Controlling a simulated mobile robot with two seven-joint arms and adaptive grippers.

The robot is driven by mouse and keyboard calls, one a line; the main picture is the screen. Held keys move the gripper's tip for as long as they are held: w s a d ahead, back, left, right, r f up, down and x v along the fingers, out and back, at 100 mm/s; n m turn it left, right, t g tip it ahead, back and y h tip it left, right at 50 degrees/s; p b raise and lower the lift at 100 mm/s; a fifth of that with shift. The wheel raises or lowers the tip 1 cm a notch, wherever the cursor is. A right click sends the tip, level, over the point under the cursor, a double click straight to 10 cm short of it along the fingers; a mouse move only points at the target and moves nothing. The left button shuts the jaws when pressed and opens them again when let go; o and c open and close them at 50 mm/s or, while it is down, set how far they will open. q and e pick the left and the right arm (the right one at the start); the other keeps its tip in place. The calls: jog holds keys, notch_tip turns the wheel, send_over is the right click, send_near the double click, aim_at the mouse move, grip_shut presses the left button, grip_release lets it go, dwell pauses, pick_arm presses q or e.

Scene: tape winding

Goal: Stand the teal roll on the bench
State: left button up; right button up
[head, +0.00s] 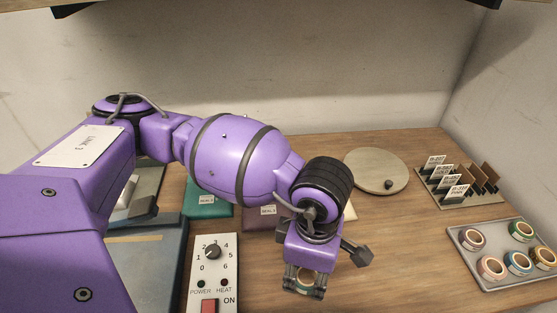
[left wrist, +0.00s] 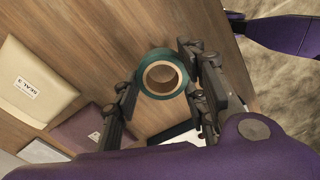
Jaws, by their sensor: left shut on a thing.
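The teal roll (left wrist: 162,74), a tape ring with a brown core, is between the fingers of my left gripper (left wrist: 165,85) in the left wrist view. The fingers are shut on its two sides. In the head view my left gripper (head: 304,282) is low at the bottom centre, and part of the roll (head: 304,280) shows between its fingers. The bench (head: 390,255) is the brown wooden top below. I cannot tell whether the roll touches it. My right gripper is not in view.
A grey tray (head: 464,244) with several tape rolls is at the right. A card rack (head: 447,199) and a round board (head: 356,171) stand further back. A control box (head: 217,258) is left of my gripper. Seal pads, one teal (head: 205,207), lie behind my arm. Bench between gripper and tray is clear.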

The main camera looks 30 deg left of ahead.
aim_at(303, 277)
pick_arm(q)
jog(key=shift+w+a+f, duration=0.15)
jog(key=shift+a+f, duration=0.25)
jog(key=shift+w+a+f, duration=0.1)
jog(key=shift+a+f, duration=0.05)
jog(key=shift+f, duration=1.65)
jog(key=shift+f, duration=0.1)
jog(key=shift+f, duration=0.15)
jog(key=o, duration=0.9)
notch_tip(303, 277, up, 13)
jog(key=shift+f, duration=0.15)
